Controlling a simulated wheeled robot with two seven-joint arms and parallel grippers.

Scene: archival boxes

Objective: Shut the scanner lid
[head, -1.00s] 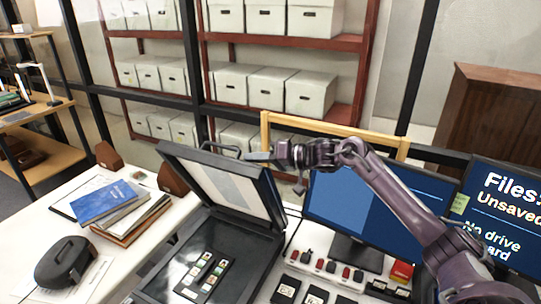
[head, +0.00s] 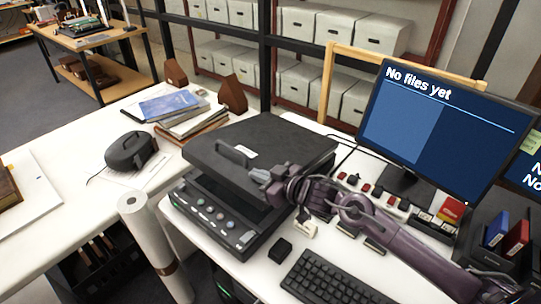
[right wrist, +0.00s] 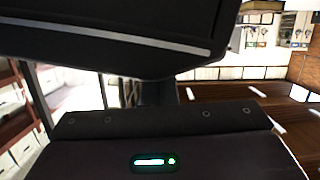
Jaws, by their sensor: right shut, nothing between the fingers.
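The scanner (head: 218,222) stands on the white table in the head view, with a row of round buttons on its front panel. Its black lid (head: 290,140) is lowered to a low slant over the base. A dark gap shows between the lid's front edge and the base. The lid's handle (head: 236,153) is on top near the front left. My right gripper (head: 262,174) is shut and empty at the lid's front right edge; whether it touches the lid I cannot tell. The glass is hidden under the lid. My left gripper is not in view.
A monitor (head: 440,128) reading "No files yet" stands to the right. A keyboard (head: 330,280) lies in front. Books (head: 190,122) and a dark rounded device (head: 130,150) are to the left. A white roll (head: 150,235) stands at the table's front left.

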